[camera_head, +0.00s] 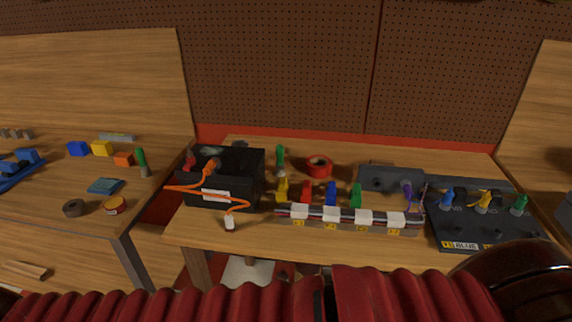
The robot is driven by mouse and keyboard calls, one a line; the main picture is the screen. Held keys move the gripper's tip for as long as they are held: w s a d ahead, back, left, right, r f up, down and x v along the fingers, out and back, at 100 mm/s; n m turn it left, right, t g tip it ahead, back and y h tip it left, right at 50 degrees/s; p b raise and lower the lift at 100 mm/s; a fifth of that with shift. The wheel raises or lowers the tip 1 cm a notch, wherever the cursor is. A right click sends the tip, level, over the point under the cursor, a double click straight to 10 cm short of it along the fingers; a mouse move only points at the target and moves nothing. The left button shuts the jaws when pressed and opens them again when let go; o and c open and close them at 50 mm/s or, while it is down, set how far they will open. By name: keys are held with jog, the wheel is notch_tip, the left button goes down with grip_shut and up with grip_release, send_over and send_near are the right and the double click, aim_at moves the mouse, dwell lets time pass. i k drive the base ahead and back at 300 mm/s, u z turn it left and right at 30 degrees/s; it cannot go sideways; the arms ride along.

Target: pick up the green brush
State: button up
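Two green-handled upright things could be the green brush; I cannot tell which from this view. One, a green-handled piece (280,157) with a paler lower end, stands at the back of the middle table, between the black box and a red tape roll. The other, a green-handled piece (141,159) with a greyish lower end, stands near the right edge of the left table. Both stand apart from my arm. My gripper is not in view; red ribbed bellows, apparently of my arm, cross the bottom of the picture.
The middle table (220,232) holds a black box (240,172) with an orange cable, a red roll (318,166), a row of coloured pieces behind a white-labelled strip (345,217), and a dark panel (485,234) at right. A gap separates it from the left table (40,197).

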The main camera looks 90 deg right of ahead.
aim_at(280, 169)
jog(key=z, duration=0.05)
jog(key=k, duration=2.25)
jog(key=z, duration=1)
jog(key=i, duration=1.3)
